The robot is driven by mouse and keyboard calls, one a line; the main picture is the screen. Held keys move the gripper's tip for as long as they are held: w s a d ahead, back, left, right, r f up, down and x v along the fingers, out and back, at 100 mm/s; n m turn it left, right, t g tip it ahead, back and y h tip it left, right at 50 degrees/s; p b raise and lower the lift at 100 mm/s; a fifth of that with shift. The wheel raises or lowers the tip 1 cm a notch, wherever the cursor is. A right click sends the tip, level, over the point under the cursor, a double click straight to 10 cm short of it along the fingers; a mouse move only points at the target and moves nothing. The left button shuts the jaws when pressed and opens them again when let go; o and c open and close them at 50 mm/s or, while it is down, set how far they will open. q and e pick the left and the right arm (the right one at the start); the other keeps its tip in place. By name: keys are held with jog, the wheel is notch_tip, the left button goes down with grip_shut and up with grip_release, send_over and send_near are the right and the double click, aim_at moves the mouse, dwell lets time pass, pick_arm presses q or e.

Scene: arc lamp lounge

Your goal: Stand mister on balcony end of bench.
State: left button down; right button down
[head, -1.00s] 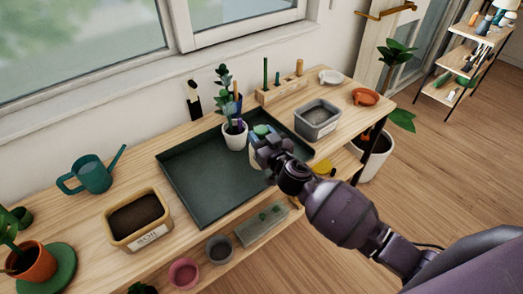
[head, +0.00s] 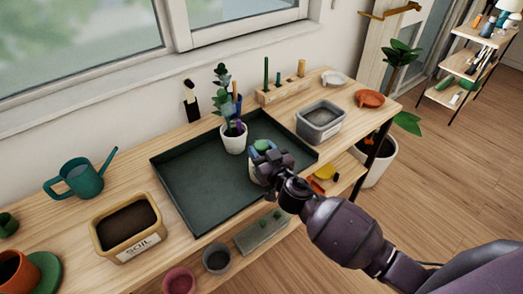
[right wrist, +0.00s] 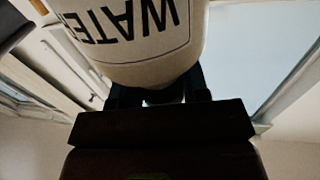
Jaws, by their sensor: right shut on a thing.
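My right gripper (head: 268,163) is shut on the mister (head: 254,157), a pale bottle with a green top, mostly hidden behind the gripper in the head view. In the right wrist view the mister's white body (right wrist: 150,60) fills the top, with an upside-down "WATE…" label, between the fingers (right wrist: 160,97). The mister shows in front of the right part of the dark tray; I cannot tell its height above it. The wooden bench (head: 345,92) runs along the wall, its right end towards the glazed door. My left gripper is not in view.
The dark green tray (head: 200,185) holds a potted plant (head: 234,140). At the bench's right end are a grey tub (head: 320,120), an orange dish (head: 369,98), a white dish (head: 334,78) and a wooden tool block (head: 285,92). A soil box (head: 125,228) and watering can (head: 80,178) stand left.

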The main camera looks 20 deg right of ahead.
jog(key=shift+f, duration=0.2)
jog(key=c, duration=0.6)
grip_release()
jog(key=s+d, duration=0.2)
jog(key=s, duration=0.8)
jog(key=shift+s+d+b, duration=0.25)
jog(key=shift+d+b, duration=0.05)
jog(key=shift+b, duration=0.15)
